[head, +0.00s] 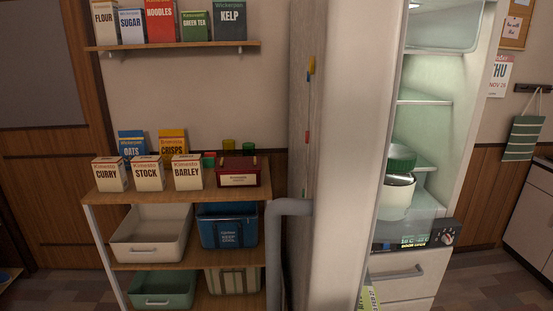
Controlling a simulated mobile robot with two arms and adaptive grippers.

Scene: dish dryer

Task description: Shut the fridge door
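The fridge door (350,150) stands wide open and shows nearly edge-on in the middle of the head view. Its outer face, with small coloured magnets, is on the left. A thick grey bent handle (289,207) seems to join that face low down; its lower end is cut off by the frame. The fridge (473,130) is lit inside, to the right of the door. It has glass shelves, and a white pot (397,197) and a green bowl (402,158) are inside. Neither of my grippers is in view.
A wooden shelf unit (180,194) with boxes and bins stands left of the door, close to the handle. A wall shelf (172,46) is above it. A drawer (409,274) is below the fridge compartment. A counter (530,215) is at the far right.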

